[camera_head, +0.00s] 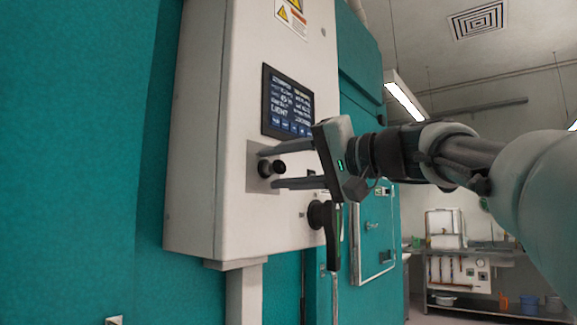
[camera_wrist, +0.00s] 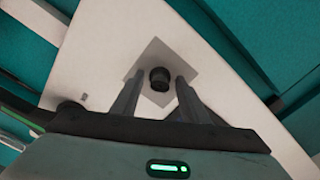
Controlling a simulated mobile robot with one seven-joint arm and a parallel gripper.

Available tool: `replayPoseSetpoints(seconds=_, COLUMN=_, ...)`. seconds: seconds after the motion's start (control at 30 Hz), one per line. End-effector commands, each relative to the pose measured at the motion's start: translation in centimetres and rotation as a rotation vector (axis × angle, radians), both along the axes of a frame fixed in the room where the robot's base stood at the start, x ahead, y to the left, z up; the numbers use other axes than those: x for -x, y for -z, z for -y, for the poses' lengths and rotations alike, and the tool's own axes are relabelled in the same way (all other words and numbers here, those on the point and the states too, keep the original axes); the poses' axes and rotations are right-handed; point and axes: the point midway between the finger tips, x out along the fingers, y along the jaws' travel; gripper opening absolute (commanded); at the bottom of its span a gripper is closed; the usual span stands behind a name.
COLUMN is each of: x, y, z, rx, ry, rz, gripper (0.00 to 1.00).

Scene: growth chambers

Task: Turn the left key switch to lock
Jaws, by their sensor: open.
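The left key switch (camera_head: 272,168) is a small black round knob on a grey square plate (camera_head: 256,185), low on the front of the white control box (camera_head: 195,130). My gripper (camera_head: 264,168) is open, with one finger above and one below the switch in the head view. In the wrist view the black switch (camera_wrist: 160,78) lies between the two fingertips (camera_wrist: 160,80), with a gap on each side. No contact is visible. Which way the switch points cannot be told.
A lit display screen (camera_head: 287,102) sits just above the switch. A second round black knob (camera_head: 316,214) is lower right on the box, close behind my gripper. Teal chamber walls (camera_head: 75,150) surround the box. A shelf bench (camera_head: 480,270) stands far right.

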Motion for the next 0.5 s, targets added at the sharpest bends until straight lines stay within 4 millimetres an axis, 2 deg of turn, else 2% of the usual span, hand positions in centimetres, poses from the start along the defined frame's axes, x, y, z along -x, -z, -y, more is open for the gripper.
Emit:
replayPoseSetpoints(seconds=0.17, x=1.2, y=-0.1, z=1.7, rx=-0.001, ry=0.005, rz=0.002, gripper=0.41)
replayPoseSetpoints(seconds=0.5, x=6.3, y=-0.2, z=8.2, rx=-0.001, ry=0.004, rz=0.002, gripper=0.41)
